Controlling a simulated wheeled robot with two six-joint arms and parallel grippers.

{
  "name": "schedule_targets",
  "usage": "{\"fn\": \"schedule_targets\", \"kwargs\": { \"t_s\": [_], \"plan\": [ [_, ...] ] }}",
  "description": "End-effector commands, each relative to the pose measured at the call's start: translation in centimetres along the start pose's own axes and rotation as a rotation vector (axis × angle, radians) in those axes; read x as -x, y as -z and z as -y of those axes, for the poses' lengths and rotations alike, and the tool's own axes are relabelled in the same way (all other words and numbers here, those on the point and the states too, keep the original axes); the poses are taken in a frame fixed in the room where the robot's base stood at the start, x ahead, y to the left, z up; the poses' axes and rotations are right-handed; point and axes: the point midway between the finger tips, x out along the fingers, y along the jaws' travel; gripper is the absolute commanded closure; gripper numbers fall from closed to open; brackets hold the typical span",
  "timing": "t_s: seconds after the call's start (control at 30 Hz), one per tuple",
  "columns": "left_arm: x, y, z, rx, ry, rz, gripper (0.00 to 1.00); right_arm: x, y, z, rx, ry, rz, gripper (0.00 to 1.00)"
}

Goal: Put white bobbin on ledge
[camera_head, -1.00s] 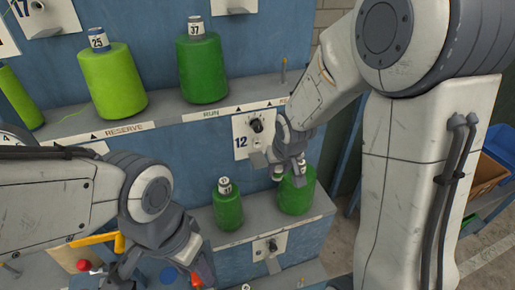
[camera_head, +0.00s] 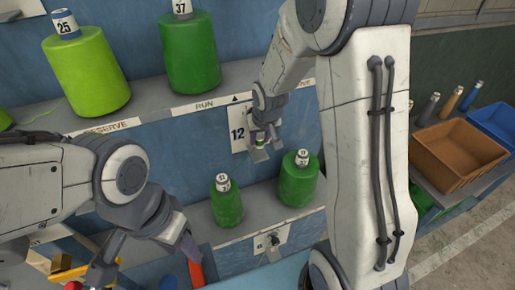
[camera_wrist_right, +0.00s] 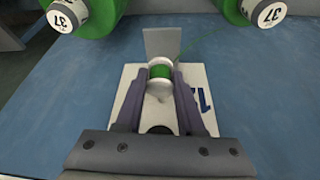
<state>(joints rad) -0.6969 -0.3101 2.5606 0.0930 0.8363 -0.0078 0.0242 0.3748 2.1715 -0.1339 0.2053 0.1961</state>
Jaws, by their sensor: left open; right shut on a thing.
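The white bobbin (camera_wrist_right: 160,73), with white flanges and green thread wound round its middle, is held between the fingers of my right gripper (camera_wrist_right: 160,88). In the head view my right gripper (camera_head: 260,145) is in front of the white panel marked 12 (camera_head: 238,138), and only a bit of green shows at its fingers. A small grey ledge plate (camera_wrist_right: 162,42) lies just beyond the bobbin in the right wrist view; I cannot tell whether they touch. My left gripper (camera_head: 145,262) is open and empty at the lower left.
Two green cones (camera_head: 227,203) (camera_head: 298,180) stand on the lower shelf below my right gripper. Larger green (camera_head: 190,55) and lime (camera_head: 87,75) cones stand on the upper shelf. Brown (camera_head: 460,152) and blue bins are at the right. An orange part (camera_head: 196,270) is near my left gripper.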

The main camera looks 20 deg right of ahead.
Motion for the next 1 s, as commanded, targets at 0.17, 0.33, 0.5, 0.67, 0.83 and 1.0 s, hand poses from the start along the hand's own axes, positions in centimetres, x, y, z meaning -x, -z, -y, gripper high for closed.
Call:
{"fn": "schedule_targets", "kwargs": {
  "t_s": [0.17, 0.33, 0.5, 0.67, 0.83, 1.0],
  "plan": [
    [-1.7, -0.1, 0.1, 0.001, 0.0, -0.001, 0.48, -1.9, -0.8, 0.0, 0.0, 0.0, 0.001, 1.0],
    [-3.1, -0.1, 0.2, 0.004, 0.0, 0.0, 0.48, -3.7, -1.5, -0.2, -0.002, -0.001, 0.0, 1.0],
    [-2.8, -0.1, 0.2, 0.005, 0.0, -0.001, 0.48, -3.6, -1.4, -0.3, -0.003, -0.002, -0.001, 1.0],
    [-3.1, -0.1, 0.2, 0.005, 0.0, -0.001, 0.48, -3.9, -1.5, -0.2, -0.002, -0.001, -0.001, 1.0],
    [-3.1, -0.1, 0.2, 0.005, 0.0, -0.001, 0.48, -3.9, -1.5, -0.2, -0.002, -0.001, 0.0, 0.32],
    [-3.1, -0.1, 0.2, 0.005, 0.0, -0.001, 0.48, -3.9, -1.5, -0.2, -0.002, -0.001, 0.0, 0.32]
  ]
}}
